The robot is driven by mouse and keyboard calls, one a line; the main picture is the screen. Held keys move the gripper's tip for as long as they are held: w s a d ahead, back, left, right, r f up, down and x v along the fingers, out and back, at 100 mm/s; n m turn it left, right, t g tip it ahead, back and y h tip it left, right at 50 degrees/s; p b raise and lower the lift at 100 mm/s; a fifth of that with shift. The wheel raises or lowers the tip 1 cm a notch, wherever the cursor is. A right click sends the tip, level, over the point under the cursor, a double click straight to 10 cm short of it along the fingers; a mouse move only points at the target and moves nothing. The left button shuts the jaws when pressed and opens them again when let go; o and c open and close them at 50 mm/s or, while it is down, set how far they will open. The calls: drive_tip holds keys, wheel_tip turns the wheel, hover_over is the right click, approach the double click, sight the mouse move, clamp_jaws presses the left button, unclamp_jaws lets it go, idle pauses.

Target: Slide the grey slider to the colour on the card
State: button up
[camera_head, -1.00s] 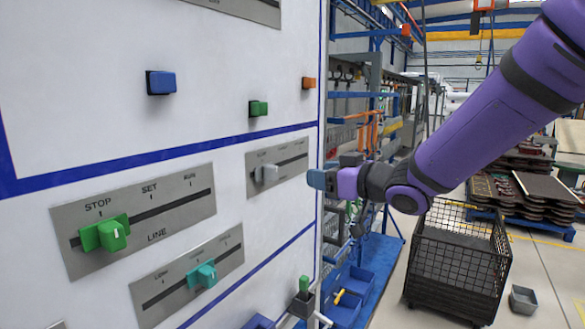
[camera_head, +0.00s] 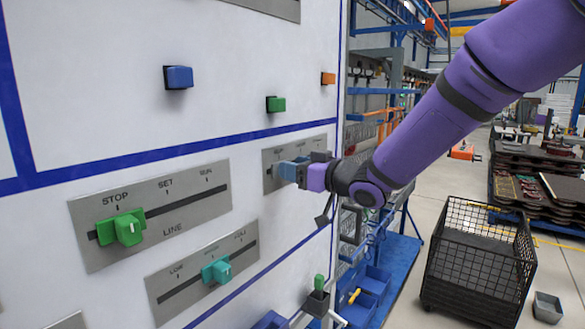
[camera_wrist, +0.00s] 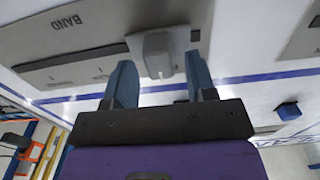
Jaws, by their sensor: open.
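The grey slider (camera_wrist: 157,50) is a rounded light-grey knob on a grey metal plate marked BAND (camera_wrist: 75,32) in the wrist view. My gripper (camera_wrist: 158,62) is open, with one blue-grey finger on each side of the knob. The knob sits between the fingertips; I cannot tell whether either finger touches it. In the head view, my gripper (camera_head: 285,171) is at the small plate (camera_head: 271,155) on the right of the white board, and its fingers hide most of the slider. I see no card in either view.
A green slider (camera_head: 124,229) on the LINE plate and a teal slider (camera_head: 216,270) sit left of my gripper. Blue (camera_head: 179,77), green (camera_head: 276,104) and orange (camera_head: 328,78) blocks stick out above. A black mesh crate (camera_head: 477,265) stands on the floor at right.

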drive_tip(key=shift+w+a, duration=0.25)
drive_tip(key=shift+a, duration=0.15)
clamp_jaws()
drive_tip(key=w+d, duration=1)
drive_tip(key=w, duration=0.3)
drive_tip(key=shift+w+d, duration=0.35)
drive_tip(key=shift+d, duration=0.05)
drive_tip(key=shift+r, duration=0.1)
unclamp_jaws()
drive_tip(key=shift+d, duration=0.1)
